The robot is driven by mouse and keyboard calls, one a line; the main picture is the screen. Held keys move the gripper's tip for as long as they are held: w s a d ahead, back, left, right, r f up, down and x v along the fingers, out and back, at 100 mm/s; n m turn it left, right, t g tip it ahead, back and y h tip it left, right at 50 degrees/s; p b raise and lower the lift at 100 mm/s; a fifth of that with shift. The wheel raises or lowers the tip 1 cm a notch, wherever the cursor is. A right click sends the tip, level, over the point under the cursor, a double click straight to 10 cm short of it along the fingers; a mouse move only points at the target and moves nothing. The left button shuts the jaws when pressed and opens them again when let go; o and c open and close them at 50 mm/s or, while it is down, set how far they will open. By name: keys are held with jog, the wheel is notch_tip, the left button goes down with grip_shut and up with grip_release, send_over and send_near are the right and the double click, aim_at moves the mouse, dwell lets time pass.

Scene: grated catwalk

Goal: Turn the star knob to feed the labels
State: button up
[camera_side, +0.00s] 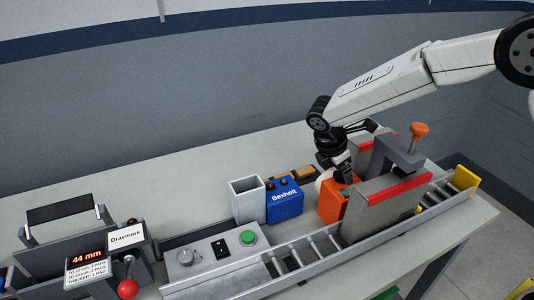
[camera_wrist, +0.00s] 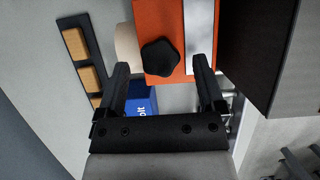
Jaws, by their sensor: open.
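The black star knob (camera_wrist: 160,57) sits on the face of the orange label box (camera_wrist: 183,18). A cream roll (camera_wrist: 126,40) shows beside the box. In the wrist view my gripper (camera_wrist: 162,68) is open, one finger to each side of the knob, with a gap on both sides. I cannot tell whether the fingertips reach as deep as the knob. In the side view my gripper (camera_side: 340,182) is low over the orange box (camera_side: 331,208), and it hides the knob there.
A blue Bexholt box (camera_side: 285,203) and a grey open bin (camera_side: 248,200) stand left of the orange box. A grey red-striped frame with an orange-topped screw (camera_side: 419,131) stands close on the right. A roller conveyor (camera_side: 300,255) runs in front. The table behind is mostly clear.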

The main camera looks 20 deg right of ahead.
jog(key=shift+d+f, duration=0.15)
jog(key=shift+f, duration=0.25)
grip_shut()
